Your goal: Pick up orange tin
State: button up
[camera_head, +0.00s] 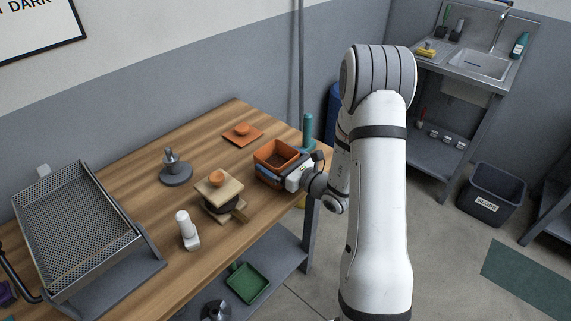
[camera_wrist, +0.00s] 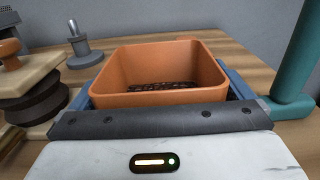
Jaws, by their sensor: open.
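The orange tin (camera_head: 276,152) is an open square container near the right end of the wooden table in the head view. In the wrist view the orange tin (camera_wrist: 163,97) stands upright with dark contents, possibly beans, at its bottom. My gripper (camera_head: 276,172) is low at the tin's near side. In the wrist view its blue-grey fingers lie on either side of the tin, and the jaws of my gripper (camera_wrist: 163,98) are open. Whether the fingers touch the tin walls I cannot tell. The tin's lower near side is hidden by my gripper.
A teal cylinder (camera_head: 308,131) stands close right of the tin. A wooden block with an orange knob (camera_head: 217,178), a grey tamper-like piece (camera_head: 174,170) and an orange lid-like plate (camera_head: 242,134) are on the table (camera_head: 130,172). A perforated tray (camera_head: 78,218) stands at left.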

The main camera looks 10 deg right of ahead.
jog(key=shift+w+a, duration=0.25)
jog(key=shift+w, duration=0.1)
jog(key=c, duration=0.8)
jog(key=shift+r, duration=0.15)
